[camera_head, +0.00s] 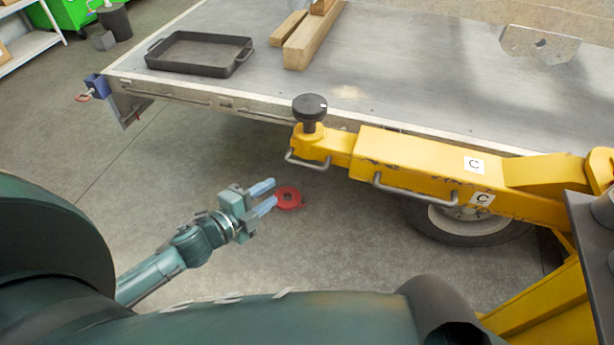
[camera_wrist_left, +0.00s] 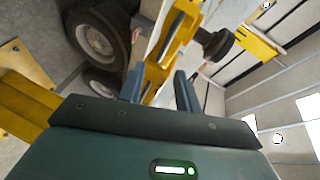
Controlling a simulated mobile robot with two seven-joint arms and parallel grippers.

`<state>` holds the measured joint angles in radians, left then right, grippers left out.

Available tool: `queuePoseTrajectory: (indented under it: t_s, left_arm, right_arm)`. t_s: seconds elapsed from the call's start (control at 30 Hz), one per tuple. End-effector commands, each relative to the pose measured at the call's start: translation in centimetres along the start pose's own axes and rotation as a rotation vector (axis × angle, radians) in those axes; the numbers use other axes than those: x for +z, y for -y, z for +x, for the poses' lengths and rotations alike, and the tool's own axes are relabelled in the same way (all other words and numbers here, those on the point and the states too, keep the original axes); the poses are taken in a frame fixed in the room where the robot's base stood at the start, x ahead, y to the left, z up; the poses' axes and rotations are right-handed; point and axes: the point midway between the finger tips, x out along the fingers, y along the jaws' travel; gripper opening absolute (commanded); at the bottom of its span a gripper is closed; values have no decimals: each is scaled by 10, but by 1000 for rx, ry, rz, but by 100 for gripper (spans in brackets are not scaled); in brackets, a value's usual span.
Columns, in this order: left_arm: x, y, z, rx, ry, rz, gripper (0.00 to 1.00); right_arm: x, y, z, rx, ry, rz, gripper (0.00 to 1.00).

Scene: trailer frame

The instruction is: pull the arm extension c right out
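The yellow arm extension c (camera_head: 325,147) protrudes a short way from the left end of a yellow beam (camera_head: 400,158) marked with C labels (camera_head: 474,165). A black round knob (camera_head: 309,107) stands on its end, and a grey handle (camera_head: 307,162) hangs along its near side. My left gripper (camera_head: 268,195) is open and empty, below and left of the extension and apart from it, pointing right. In the left wrist view the open fingers (camera_wrist_left: 160,88) show in front of yellow parts and a black knob (camera_wrist_left: 215,43). My right gripper is not in view.
A second grey handle (camera_head: 425,198) runs along the beam's side. A red disc-like object (camera_head: 289,198) shows by the gripper's fingertips. The trailer deck (camera_head: 400,70) holds a black tray (camera_head: 199,72) and wooden blocks (camera_head: 313,38). A wheel (camera_head: 470,222) is under the beam.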

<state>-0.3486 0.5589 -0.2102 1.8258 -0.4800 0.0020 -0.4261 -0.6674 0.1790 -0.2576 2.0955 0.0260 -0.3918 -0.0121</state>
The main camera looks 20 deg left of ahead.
Motion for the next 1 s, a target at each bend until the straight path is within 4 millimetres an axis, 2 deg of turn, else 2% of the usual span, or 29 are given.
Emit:
queuePoseTrajectory:
  t_s: [0.03, 0.13, 0.33, 0.7, 0.83, 1.0]
  left_arm:
    - [6, 2, 6, -14, -24, 89, 34]
    - [8, 9, 11, -25, -43, 162, 34]
    - [6, 12, 35, -27, -42, 160, 34]
    - [3, 12, 109, -26, -40, 154, 34]
    - [2, 12, 126, -25, -41, 154, 34]
    - [2, 12, 137, -23, -40, 154, 34]
  right_arm:
    - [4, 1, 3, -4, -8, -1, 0]
    - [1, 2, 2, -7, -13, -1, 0]
    - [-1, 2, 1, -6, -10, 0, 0]
    - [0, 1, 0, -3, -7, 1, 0]
    - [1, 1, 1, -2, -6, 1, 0]
    - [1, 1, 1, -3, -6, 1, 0]
